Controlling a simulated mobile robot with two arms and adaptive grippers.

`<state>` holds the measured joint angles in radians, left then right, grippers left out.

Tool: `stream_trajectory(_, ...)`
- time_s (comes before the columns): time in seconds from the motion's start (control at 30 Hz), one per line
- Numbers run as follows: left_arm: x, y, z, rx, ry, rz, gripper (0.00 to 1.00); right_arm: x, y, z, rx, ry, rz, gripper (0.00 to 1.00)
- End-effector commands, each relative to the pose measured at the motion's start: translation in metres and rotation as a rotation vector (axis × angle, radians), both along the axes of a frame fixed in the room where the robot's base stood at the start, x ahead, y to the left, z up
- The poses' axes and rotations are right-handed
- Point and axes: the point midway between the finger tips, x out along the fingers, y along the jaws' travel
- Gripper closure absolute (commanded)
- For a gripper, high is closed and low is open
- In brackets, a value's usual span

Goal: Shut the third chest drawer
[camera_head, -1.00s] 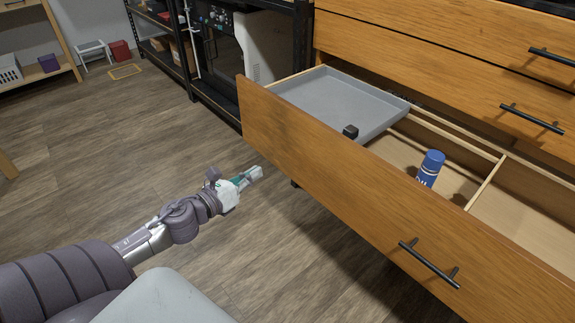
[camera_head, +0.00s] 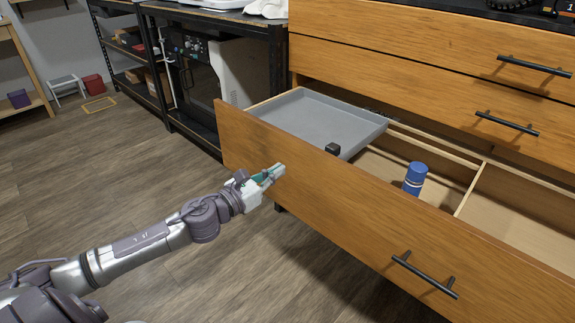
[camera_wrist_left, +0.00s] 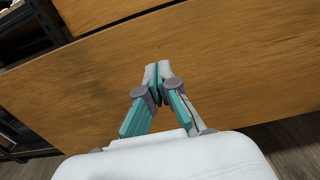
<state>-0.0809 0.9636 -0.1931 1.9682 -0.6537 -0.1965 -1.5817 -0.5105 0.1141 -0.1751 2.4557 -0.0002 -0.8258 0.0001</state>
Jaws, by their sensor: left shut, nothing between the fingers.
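The third chest drawer (camera_head: 330,205) is pulled far out, with a wooden front and a black bar handle (camera_head: 424,273). My right gripper is not in view.
The two upper drawers (camera_head: 400,55) are shut, with black handles. A black shelf rack (camera_head: 273,65) with a machine (camera_head: 215,75) stands behind the drawer's left end. A wooden shelf (camera_head: 22,60) and a red box (camera_head: 93,86) are at the far left. The wood floor (camera_head: 110,165) is clear.

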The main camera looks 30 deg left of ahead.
Motion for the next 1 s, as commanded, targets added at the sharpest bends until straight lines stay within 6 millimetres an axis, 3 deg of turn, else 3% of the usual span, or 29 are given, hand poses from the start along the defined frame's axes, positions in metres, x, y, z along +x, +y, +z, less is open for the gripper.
stream_trajectory(0.2,0.027,-0.006,0.001,-0.001,-0.002,0.000,1.00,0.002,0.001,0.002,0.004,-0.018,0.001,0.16)
stream_trajectory(0.4,0.040,-0.009,0.001,-0.001,-0.001,0.001,1.00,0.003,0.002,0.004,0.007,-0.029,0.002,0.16)
stream_trajectory(1.0,0.044,-0.014,0.002,-0.002,-0.001,0.000,1.00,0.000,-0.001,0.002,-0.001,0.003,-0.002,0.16)
